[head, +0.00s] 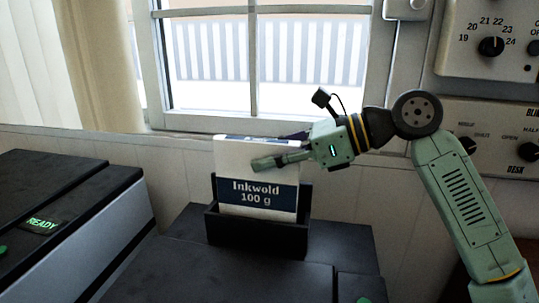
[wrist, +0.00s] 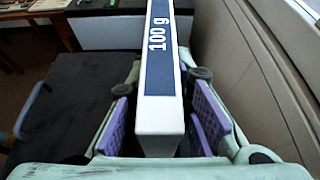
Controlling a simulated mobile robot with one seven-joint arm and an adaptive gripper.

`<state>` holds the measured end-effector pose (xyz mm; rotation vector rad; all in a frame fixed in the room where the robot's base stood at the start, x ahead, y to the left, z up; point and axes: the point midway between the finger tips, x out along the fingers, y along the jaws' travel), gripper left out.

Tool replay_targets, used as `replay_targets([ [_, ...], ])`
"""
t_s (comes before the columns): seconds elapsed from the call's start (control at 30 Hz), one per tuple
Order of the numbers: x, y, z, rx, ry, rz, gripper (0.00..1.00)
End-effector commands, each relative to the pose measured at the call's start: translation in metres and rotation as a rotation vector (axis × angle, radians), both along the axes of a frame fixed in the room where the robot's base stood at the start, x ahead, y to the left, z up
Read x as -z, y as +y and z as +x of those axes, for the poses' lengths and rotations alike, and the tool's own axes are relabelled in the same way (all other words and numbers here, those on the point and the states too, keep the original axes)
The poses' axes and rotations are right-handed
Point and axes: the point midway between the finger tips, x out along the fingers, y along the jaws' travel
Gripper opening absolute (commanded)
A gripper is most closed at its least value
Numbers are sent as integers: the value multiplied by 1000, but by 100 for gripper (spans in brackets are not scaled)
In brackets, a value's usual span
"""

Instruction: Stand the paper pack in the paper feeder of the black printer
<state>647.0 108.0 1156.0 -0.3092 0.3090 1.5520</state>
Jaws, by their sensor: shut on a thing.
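The paper pack (head: 255,170), white with a dark blue "Inkwold 100 g" band, stands nearly upright in the paper feeder (head: 255,235) of the black printer (head: 200,268). The feeder's front wall hides the pack's lower edge, so I cannot see whether it touches the bottom. My gripper (head: 268,156) comes from the right and is shut on the upper part of the pack, one finger across its front face. In the wrist view the pack (wrist: 160,90) lies edge-on between the purple finger pads of my gripper (wrist: 163,120).
A second dark machine (head: 70,195) with a green "READY" display stands at the left. A window (head: 265,60) and pale wall panelling are behind the feeder. Control panels with dials (head: 490,50) hang at the right, beyond my arm.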

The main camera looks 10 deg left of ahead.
Motion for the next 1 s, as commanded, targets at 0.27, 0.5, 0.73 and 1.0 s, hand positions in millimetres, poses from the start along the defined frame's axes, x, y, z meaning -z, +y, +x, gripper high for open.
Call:
replay_targets([
  [0.27,6,0,0,0,-1,2,0],
  [0.5,7,0,0,0,-1,2,0],
  [0.73,7,0,0,0,-1,1,30],
  [1.0,7,0,0,0,-1,0,43],
])
